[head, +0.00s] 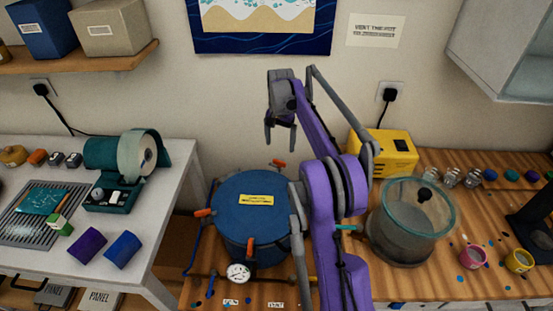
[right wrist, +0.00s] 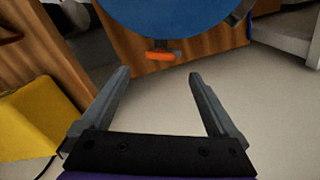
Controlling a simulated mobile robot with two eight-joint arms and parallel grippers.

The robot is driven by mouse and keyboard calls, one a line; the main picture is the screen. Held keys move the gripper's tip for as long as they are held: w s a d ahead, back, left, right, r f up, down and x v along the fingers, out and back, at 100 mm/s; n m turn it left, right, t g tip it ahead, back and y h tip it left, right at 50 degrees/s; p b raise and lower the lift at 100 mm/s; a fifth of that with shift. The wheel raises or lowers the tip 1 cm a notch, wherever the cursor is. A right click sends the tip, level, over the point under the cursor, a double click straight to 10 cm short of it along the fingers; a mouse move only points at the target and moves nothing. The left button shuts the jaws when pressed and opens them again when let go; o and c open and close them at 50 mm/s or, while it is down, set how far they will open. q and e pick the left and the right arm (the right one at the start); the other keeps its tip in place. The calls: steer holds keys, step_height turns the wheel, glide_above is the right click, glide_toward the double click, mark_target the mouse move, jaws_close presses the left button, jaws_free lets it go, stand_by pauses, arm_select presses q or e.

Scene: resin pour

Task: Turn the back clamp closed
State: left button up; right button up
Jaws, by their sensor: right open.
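The back clamp (head: 278,164) is a small orange handle at the far rim of the round pot with a blue lid (head: 228,195). I cannot tell how far it is turned. My right gripper (head: 280,146) is open and empty, above and behind the back clamp, apart from it. In the right wrist view the orange clamp handle (right wrist: 162,56) lies sideways just beyond and between the open fingertips (right wrist: 158,74), below the blue lid (right wrist: 165,18). Another orange clamp (head: 202,212) sits on the pot's left rim. My right arm hides the pot's right side. My left gripper is not in view.
A clear chamber (head: 410,222) and a yellow box (head: 388,152) stand right of my right arm. A round gauge (head: 238,273) sits before the pot. A white table (head: 175,172) with a teal machine (head: 120,165) is at left. The wall is close behind my right gripper.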

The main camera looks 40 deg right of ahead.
mark_target(280, 161)
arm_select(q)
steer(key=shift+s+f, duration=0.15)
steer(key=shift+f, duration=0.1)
arm_select(e)
step_height(280, 161, down, 8)
steer(key=shift+c, duration=0.2)
steer(key=c, duration=1.3)
steer(key=shift+c, duration=0.2)
